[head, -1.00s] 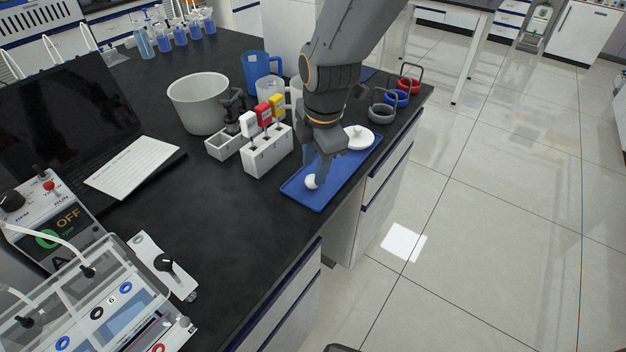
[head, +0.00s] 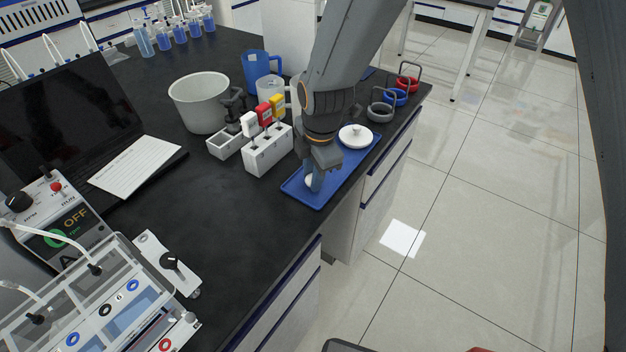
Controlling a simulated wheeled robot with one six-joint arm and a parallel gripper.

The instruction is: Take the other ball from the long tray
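The long blue tray (head: 325,197) lies along the right edge of the black bench. A white ball (head: 309,181) sits toward its near end, mostly hidden by my gripper. My gripper (head: 314,184) points down at the ball, with a finger in front of it. I cannot tell whether the fingers are closed on the ball or only around it. A white lid-like dish with a knob (head: 355,136) is at the tray's far end.
Left of the tray stands a white holder (head: 268,152) with white, red and yellow-topped tools. A grey pot (head: 199,103), a blue jug (head: 260,70) and ring weights with handles (head: 381,111) stand farther back. The bench in front of the holder is clear.

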